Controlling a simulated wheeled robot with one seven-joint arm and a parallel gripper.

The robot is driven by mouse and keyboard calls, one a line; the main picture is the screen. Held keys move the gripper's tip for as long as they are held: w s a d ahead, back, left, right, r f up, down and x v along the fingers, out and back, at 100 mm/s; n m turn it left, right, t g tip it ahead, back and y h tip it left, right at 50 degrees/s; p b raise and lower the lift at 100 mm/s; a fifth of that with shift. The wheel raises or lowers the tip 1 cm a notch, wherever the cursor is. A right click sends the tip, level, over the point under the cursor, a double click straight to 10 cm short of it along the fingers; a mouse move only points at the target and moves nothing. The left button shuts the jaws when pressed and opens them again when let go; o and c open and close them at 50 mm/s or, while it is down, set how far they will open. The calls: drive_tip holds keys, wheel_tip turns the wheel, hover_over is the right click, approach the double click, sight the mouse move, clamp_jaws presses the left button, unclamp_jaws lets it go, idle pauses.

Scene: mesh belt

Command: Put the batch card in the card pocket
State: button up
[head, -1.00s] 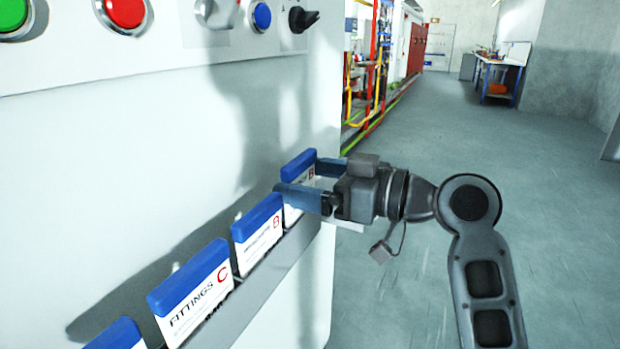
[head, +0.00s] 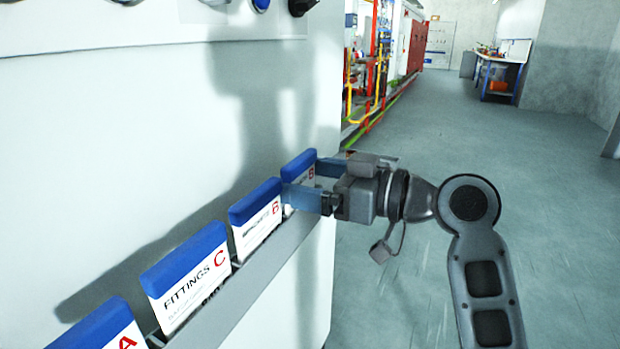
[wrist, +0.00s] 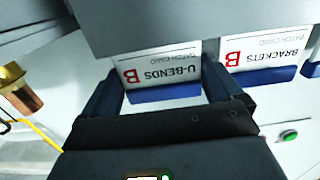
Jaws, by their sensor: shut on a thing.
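The batch card (head: 300,166) has a blue top edge and a white face. In the wrist view the card (wrist: 160,72) reads "U-BENDS" with a red B, upside down. My gripper (head: 303,178), which also shows in the wrist view (wrist: 157,84), is shut on it, one finger at each side edge. The card stands upright at the far end of the grey rail (head: 262,262) on the white panel, its top in line with the other cards. Its lower end is hidden behind the grey strip (wrist: 140,25) in the wrist view. I cannot tell how deep it sits.
A BRACKETS B card (head: 256,220) stands close beside it, then a FITTINGS C card (head: 187,280) and a card marked A (head: 105,325). The white panel (head: 120,130) rises behind the row. Open floor (head: 400,280) lies to the right.

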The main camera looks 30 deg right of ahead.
drive_tip(key=o, duration=0.7)
drive_tip(key=v, duration=0.7)
drive_tip(key=shift+s+d, duration=0.25)
drive_tip(key=shift+s, duration=0.1)
